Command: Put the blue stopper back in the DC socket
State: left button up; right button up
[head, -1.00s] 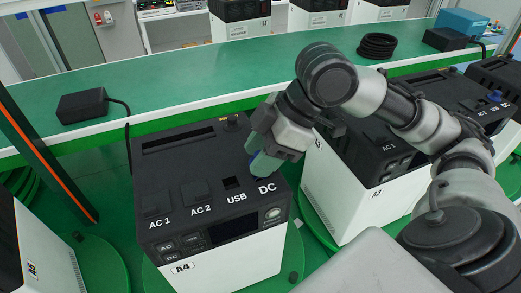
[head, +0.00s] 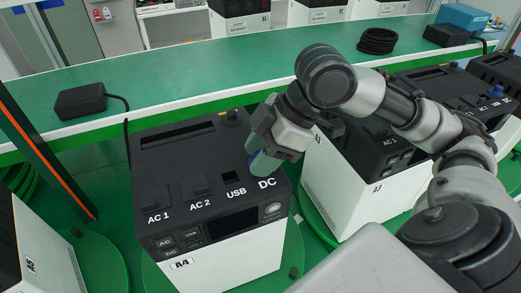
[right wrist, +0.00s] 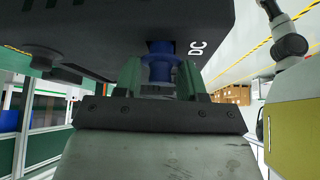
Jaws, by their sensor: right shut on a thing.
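The black-topped unit A4 (head: 165,180) stands in front of me, with AC 1, AC 2, USB and DC labels on its top. My right gripper (head: 263,163) is over the DC corner, and its fingers hide the DC socket in the head view. In the right wrist view the right gripper (right wrist: 162,80) is shut on the blue stopper (right wrist: 162,68). The stopper is at the dark DC opening, beside the DC label (right wrist: 197,48). I cannot tell how far it is in. My left gripper is not in view.
Unit A3 (head: 350,205) stands close on the right, under my right arm. A green shelf (head: 200,80) runs behind, holding a black adapter (head: 80,101), a coiled black cable (head: 377,41) and a blue box (head: 462,23). Another white unit (head: 35,250) is at the left.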

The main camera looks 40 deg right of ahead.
jog(key=shift+f, duration=0.3)
jog(key=o, duration=1)
jog(key=shift+r, duration=0.1)
